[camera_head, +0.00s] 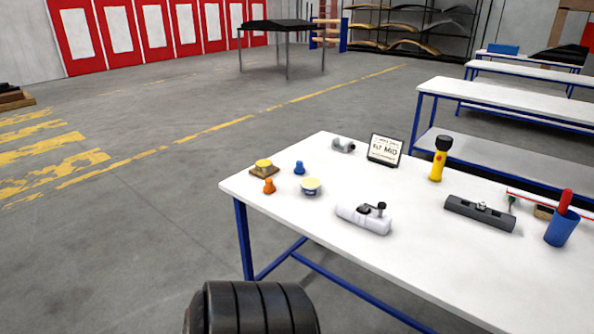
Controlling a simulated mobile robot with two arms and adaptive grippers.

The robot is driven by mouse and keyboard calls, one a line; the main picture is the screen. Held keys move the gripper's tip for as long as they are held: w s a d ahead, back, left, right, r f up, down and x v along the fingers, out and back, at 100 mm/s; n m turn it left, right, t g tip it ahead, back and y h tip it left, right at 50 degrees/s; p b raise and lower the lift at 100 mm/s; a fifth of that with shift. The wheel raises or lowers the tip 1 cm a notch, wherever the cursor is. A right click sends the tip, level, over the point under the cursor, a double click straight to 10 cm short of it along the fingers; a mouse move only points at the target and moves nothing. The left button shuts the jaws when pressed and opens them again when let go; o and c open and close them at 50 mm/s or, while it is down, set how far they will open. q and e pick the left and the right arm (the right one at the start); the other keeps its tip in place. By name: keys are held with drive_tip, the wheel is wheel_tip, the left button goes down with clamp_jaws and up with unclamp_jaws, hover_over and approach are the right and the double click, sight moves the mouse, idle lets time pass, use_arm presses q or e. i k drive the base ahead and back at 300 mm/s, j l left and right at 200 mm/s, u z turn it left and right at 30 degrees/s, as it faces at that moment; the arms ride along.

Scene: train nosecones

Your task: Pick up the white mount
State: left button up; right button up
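The white mount (362,218) lies on the white tabletop near its front edge, left of the middle. It is a rounded white block with a black knob and a dark fitting on top. Nothing touches it from above. Neither of my grippers shows in this view. A dark ribbed round shape at the bottom edge, below the table's front side, cannot be made out as a gripper.
On the white table (430,262) stand a grey block (480,213), a yellow torch (438,160), a sign (384,150), a blue cup (561,229), a small tub (311,187), an orange piece (269,186) and a blue piece (299,168). The tabletop around the mount is clear.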

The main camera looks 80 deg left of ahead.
sight(347, 209)
drive_tip(key=i+u, duration=0.1)
drive_tip(key=u, duration=0.3)
drive_tip(key=i+j+u, duration=0.1)
drive_tip(key=u, duration=0.7)
drive_tip(key=i+u, duration=0.15)
drive_tip(key=u, duration=0.3)
drive_tip(key=i+l+u, duration=0.1)
drive_tip(key=u, duration=0.3)
drive_tip(key=i+l+u, duration=0.65)
drive_tip(key=l, duration=0.2)
drive_tip(key=k, duration=0.1)
